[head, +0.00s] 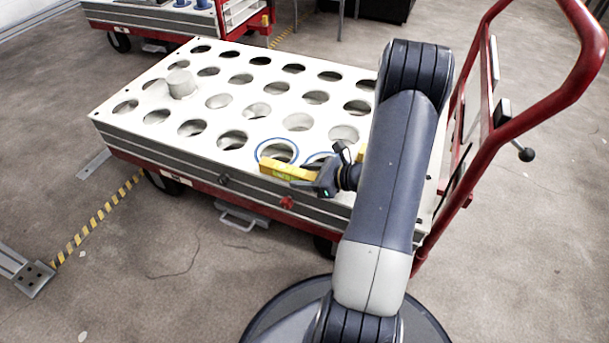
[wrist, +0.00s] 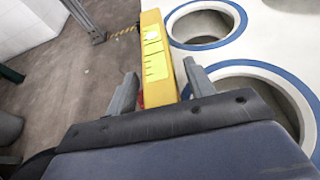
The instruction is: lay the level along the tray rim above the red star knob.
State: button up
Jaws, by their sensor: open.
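The yellow level (head: 289,170) lies along the near rim of the white tray (head: 150,137), beside the blue-ringed holes. The red star knob (head: 287,202) is on the cart's side, below the level. In the wrist view the level (wrist: 154,45) runs away from me between my two spread fingers. My gripper (head: 311,174) is open around the level's right end; in the wrist view a gap shows on the left, and the right finger is close to the level. Whether that finger touches it I cannot tell. The level's near end is hidden by my gripper.
A black knob (head: 223,180) sits on the cart's side, left of the red one. A white cylinder (head: 181,83) stands on the tray's left part. The red cart handle (head: 478,130) rises at the right. Another cart (head: 190,22) stands behind.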

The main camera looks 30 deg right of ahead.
jog(key=shift+s+d+r+p, duration=0.15)
jog(key=shift+s+r+p, duration=0.05)
jog(key=shift+r+p, duration=0.2)
jog(key=p+v, duration=0.3)
jog(key=v, duration=0.7)
jog(key=shift+s+p, duration=0.1)
jog(key=shift+p, duration=0.3)
jog(key=shift+s+d+r, duration=0.2)
jog(key=shift+s+d, duration=0.2)
jog(key=shift+s, duration=0.05)
